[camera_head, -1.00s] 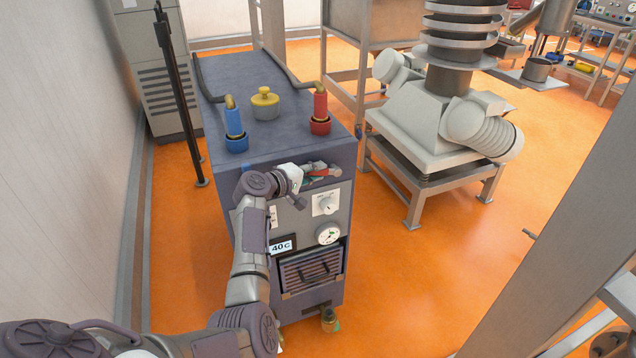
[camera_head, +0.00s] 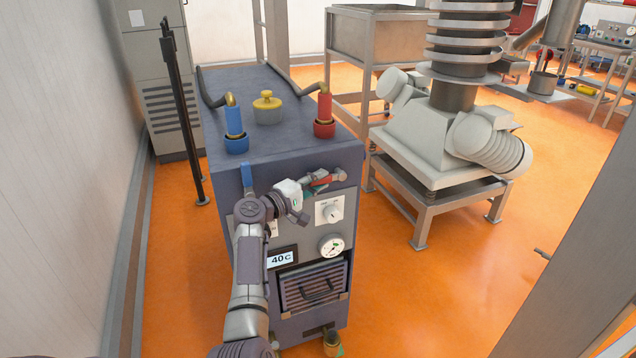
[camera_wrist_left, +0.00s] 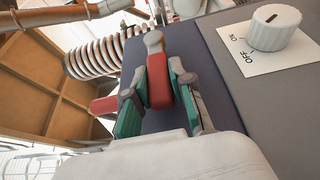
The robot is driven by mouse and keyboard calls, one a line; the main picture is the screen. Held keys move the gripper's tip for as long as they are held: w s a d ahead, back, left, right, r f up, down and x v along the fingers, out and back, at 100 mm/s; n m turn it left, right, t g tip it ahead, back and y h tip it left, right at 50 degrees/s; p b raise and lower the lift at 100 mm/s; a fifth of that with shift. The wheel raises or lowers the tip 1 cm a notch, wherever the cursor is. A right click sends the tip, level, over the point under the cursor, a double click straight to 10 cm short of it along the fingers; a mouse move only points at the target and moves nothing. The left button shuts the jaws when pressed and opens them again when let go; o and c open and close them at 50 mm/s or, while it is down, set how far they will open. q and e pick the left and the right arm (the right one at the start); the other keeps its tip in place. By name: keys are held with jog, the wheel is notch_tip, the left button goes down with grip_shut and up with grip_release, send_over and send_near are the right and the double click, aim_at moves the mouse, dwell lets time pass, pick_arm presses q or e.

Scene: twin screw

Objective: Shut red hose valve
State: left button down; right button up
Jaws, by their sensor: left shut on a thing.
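The red hose valve handle (camera_head: 322,179) is on the upper front of the blue machine, under the red hose fitting (camera_head: 324,112). My left gripper (camera_head: 312,184) reaches it from the left. In the left wrist view the red handle (camera_wrist_left: 158,84) with its grey rounded end lies between the two teal-padded fingers of the left gripper (camera_wrist_left: 160,92), which is shut on it. Another red part (camera_wrist_left: 104,105) shows behind the left finger. A blue handle (camera_head: 247,174) hangs at the machine's upper left front. My right gripper is not in view.
An ON/OFF knob (camera_head: 331,212) sits just right of and below the gripper, with a gauge (camera_head: 331,246) and a 40 C display (camera_head: 281,259) lower down. A blue hose fitting (camera_head: 234,125) stands on top. Orange floor is open to the right.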

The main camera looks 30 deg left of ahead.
pick_arm(q)
jog(key=shift+a+r, duration=0.1)
jog(key=shift+r, duration=0.05)
jog(key=c, duration=1.2)
grip_release()
jog(key=shift+o, duration=1)
jog(key=shift+w+f, duration=0.15)
jog(key=shift+f, duration=0.05)
jog(key=shift+s, duration=0.2)
jog(key=shift+s+a, duration=0.15)
jog(key=shift+s, duration=0.2)
jog(key=v, duration=1.1)
